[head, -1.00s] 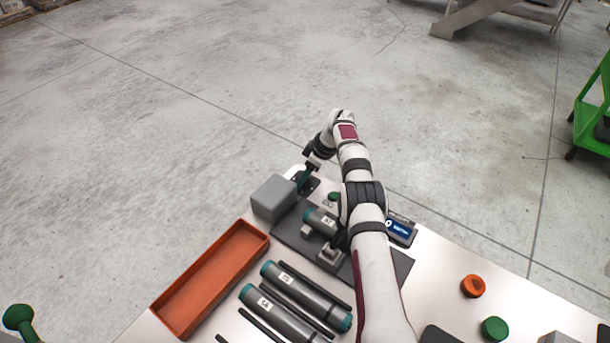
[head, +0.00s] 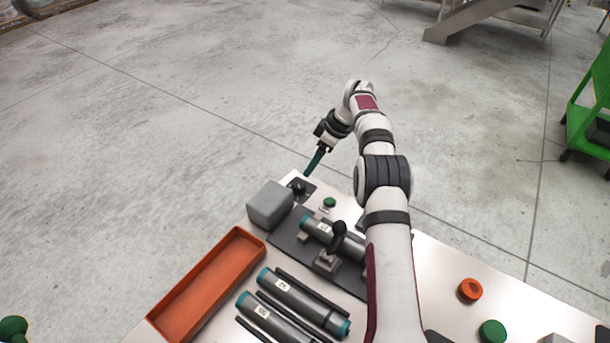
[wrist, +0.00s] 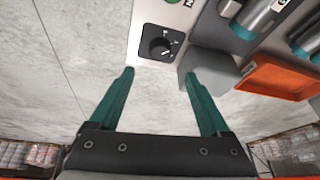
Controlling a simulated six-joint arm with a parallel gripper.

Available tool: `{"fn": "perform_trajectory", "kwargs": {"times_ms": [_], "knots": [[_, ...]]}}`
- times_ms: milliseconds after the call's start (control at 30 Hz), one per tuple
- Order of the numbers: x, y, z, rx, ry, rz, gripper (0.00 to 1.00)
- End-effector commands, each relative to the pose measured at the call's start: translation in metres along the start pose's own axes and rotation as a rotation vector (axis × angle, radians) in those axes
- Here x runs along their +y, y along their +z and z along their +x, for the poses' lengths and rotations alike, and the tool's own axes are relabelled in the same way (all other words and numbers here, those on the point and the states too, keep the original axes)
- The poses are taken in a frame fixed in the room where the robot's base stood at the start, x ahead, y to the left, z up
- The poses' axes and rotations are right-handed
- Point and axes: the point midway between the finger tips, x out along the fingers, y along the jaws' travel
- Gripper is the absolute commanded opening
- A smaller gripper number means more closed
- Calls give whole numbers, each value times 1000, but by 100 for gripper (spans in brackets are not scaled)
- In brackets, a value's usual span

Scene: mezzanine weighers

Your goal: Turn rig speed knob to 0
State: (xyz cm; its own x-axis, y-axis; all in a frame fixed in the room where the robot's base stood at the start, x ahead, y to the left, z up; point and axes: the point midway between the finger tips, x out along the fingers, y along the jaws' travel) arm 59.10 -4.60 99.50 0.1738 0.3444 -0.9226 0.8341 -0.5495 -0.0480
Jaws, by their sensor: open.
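The rig speed knob (wrist: 159,47) is a black dial on a dark plate at the table's edge. It shows between and beyond my fingertips in the wrist view. In the head view the knob (head: 298,187) sits just behind the grey box. My gripper (wrist: 160,75) has its teal fingers spread wide with nothing between them. In the head view my gripper (head: 308,174) is above the knob's plate, apart from the knob. The knob's dial marks are too small to read.
A grey box (head: 270,204) stands beside the knob, near one finger. A green button (head: 329,202) is on the other side. A clamped cylinder (head: 327,231) and an orange tray (head: 213,283) lie nearer. Open floor is beyond the table.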

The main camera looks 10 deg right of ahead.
Motion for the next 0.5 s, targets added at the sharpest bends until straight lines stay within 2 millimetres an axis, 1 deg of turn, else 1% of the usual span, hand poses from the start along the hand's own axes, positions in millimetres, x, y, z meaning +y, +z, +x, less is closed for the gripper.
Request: {"fn": "perform_trajectory", "kwargs": {"times_ms": [33, 100, 200, 300, 500], "knots": [[1, 0, -14, 0, 3, 1, 81], [0, 0, -29, 1, 2, 1, 81], [0, 0, -44, 0, 0, 1, 81], [0, 0, -51, 0, 0, 2, 81], [0, 0, -52, -1, -1, 1, 81]]}}
